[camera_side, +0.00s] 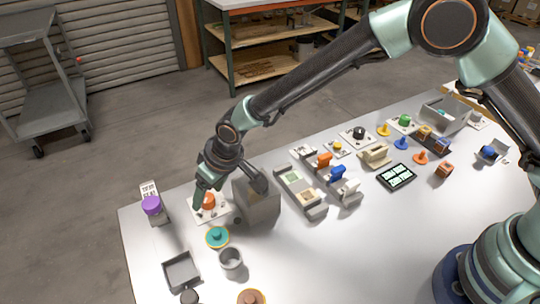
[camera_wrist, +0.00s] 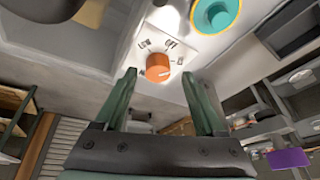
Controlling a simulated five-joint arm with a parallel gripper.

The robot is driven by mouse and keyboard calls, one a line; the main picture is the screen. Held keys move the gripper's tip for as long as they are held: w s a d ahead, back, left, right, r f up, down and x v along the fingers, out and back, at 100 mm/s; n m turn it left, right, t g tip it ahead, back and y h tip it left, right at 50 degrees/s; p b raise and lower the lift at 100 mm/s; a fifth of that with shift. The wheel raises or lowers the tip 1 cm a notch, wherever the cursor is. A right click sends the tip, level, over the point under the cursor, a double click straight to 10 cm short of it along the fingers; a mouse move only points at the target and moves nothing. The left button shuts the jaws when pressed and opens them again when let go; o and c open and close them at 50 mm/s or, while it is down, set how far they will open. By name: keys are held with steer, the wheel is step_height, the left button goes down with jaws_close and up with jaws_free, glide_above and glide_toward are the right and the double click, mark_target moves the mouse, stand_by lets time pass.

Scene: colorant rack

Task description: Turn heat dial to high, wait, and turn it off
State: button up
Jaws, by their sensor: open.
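The heat dial is an orange knob (camera_side: 209,203) on a white plate (camera_side: 222,213), beside a grey box-shaped block near the table's far left end. In the wrist view the orange knob (camera_wrist: 157,67) shows with dark labels around it on its plate (camera_wrist: 180,53); one seems to read OFF. A pale mark on the knob points to the right there; its exact setting is hard to tell. My gripper (camera_wrist: 157,80) is open, pointing down at the dial, its fingers on either side of the knob in the wrist view. My gripper (camera_side: 203,192) partly hides the dial in the side view; contact is unclear.
The grey block (camera_side: 262,208) stands close on the right. A purple-topped post (camera_side: 152,205) stands left. A teal-topped disc (camera_side: 217,237), a grey cup (camera_side: 231,261) and a square tray (camera_side: 182,271) lie in front. Several coloured controls fill the back right; the table's front middle is clear.

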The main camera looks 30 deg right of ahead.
steer(key=shift+x, duration=0.85)
steer(key=shift+d, duration=0.1)
jaws_close()
steer(key=shift+w+n, duration=0.1)
steer(key=shift+n, duration=2.1)
jaws_free()
steer(key=shift+d+r, duration=0.1)
steer(key=shift+r, duration=0.05)
steer(key=v, duration=1.2)
